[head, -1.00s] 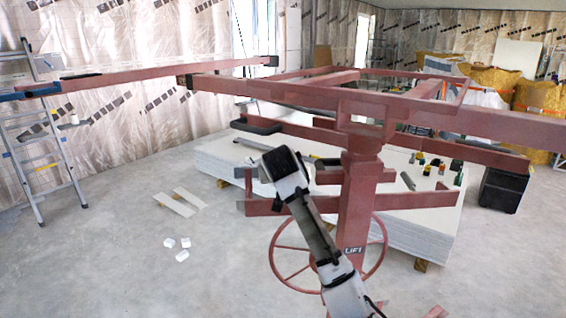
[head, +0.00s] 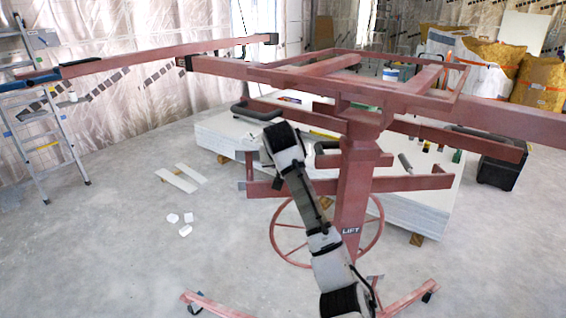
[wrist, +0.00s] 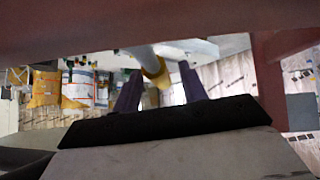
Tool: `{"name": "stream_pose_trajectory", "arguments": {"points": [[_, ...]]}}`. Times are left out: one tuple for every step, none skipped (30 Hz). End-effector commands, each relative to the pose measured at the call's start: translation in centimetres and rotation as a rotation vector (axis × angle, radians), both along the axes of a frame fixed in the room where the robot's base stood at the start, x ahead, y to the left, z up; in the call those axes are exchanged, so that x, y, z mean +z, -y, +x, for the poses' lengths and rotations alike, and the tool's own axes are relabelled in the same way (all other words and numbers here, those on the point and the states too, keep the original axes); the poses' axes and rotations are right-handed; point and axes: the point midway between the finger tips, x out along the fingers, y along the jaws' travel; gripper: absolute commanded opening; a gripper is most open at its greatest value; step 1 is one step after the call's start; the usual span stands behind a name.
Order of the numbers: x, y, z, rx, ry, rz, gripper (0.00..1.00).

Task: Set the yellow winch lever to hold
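The red panel lift (head: 352,195) stands in front of me, with a LIFT label on its post. My arm rises in front of it in the head view; my gripper cannot be made out there. In the wrist view my gripper (wrist: 160,92) has its two dark fingers apart. A yellow piece (wrist: 153,68), likely the winch lever's grip, shows between and beyond the fingertips, with a pale grey rod (wrist: 140,52) running up from it. I cannot tell whether the fingers touch it. The lever is not discernible in the head view.
The lift's handwheel (head: 285,232) and red feet (head: 215,304) are close to my arm. A stack of white panels (head: 225,135) lies behind. A ladder (head: 45,130) stands at left. White offcuts (head: 180,178) lie on otherwise open floor at left. A black box (head: 497,168) is at right.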

Motion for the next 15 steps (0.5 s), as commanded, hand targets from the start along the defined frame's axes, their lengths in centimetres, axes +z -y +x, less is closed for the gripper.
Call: {"name": "stream_pose_trajectory", "arguments": {"points": [[0.0,0.0,0.0,0.000,0.000,0.000,0.42],[0.0,0.0,0.0,0.000,0.000,0.000,0.42],[0.0,0.0,0.0,0.000,0.001,0.000,0.42],[0.1,0.0,0.0,0.000,0.001,0.000,0.42],[0.1,0.0,-0.1,0.000,0.001,0.000,0.42],[0.2,0.0,-0.2,0.000,0.002,0.000,0.42],[0.4,0.0,-0.4,0.000,0.002,0.000,0.42],[0.6,-0.1,-0.6,0.000,0.003,0.000,0.42],[0.9,-0.1,-0.9,0.001,0.005,0.001,0.42],[1.2,-0.1,-1.3,0.001,0.005,0.001,0.42],[1.6,-0.1,-1.7,0.001,0.005,0.001,0.42],[2.1,-0.2,-2.3,0.001,0.006,0.000,0.42],[2.6,-0.2,-2.8,0.001,0.007,0.001,0.42],[3.1,-0.2,-3.3,0.002,0.007,0.000,0.42],[3.7,-0.3,-4.0,0.002,0.006,0.000,0.42]]}}
